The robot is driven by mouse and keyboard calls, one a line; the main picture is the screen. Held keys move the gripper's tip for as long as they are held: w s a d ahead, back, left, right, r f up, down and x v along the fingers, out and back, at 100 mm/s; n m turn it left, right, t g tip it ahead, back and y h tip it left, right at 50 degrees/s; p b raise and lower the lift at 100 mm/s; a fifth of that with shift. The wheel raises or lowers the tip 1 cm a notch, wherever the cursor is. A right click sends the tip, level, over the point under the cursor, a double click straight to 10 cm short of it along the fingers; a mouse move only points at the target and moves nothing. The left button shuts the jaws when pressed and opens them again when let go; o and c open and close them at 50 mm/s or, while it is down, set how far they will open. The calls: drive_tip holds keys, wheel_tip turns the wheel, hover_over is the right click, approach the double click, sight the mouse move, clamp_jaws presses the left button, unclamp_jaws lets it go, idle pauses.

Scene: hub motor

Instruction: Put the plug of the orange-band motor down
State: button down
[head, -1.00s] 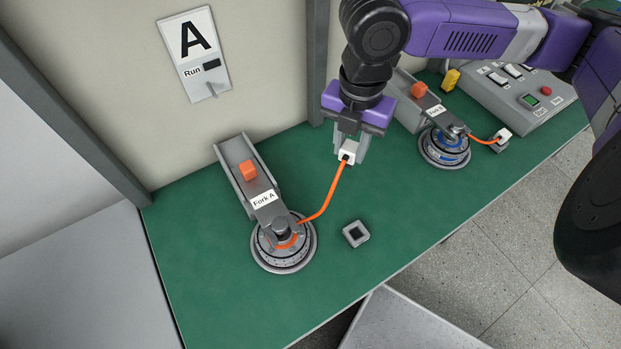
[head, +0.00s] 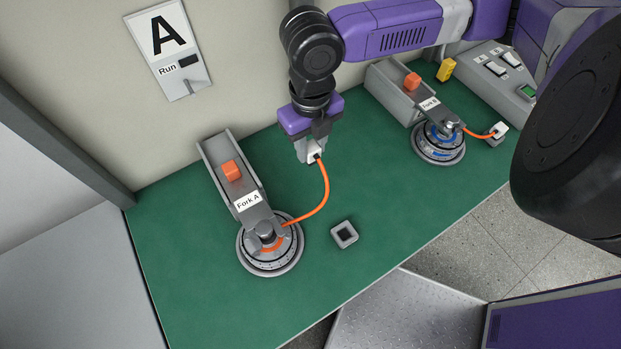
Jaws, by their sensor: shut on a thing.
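The orange-band motor (head: 270,250) sits in Fork A (head: 228,175) on the green bench, at the left. An orange cable (head: 324,196) curves from it up to its white plug (head: 314,153). My gripper (head: 311,150) is shut on the plug, behind and right of the motor. I cannot tell whether the plug touches the bench top.
A small grey square socket (head: 344,234) stands on the bench right of the motor. The blue-band motor (head: 438,143) sits in the other fork at the right, its white plug (head: 499,130) at a grey holder. The green bench top (head: 390,205) is clear between.

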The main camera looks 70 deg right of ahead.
wheel_tip(320, 180, down, 14)
drive_tip(key=shift+f+p, duration=0.1)
drive_tip(key=shift+p, duration=0.5)
drive_tip(key=c, duration=1.1)
unclamp_jaws()
drive_tip(key=shift+o, duration=0.2)
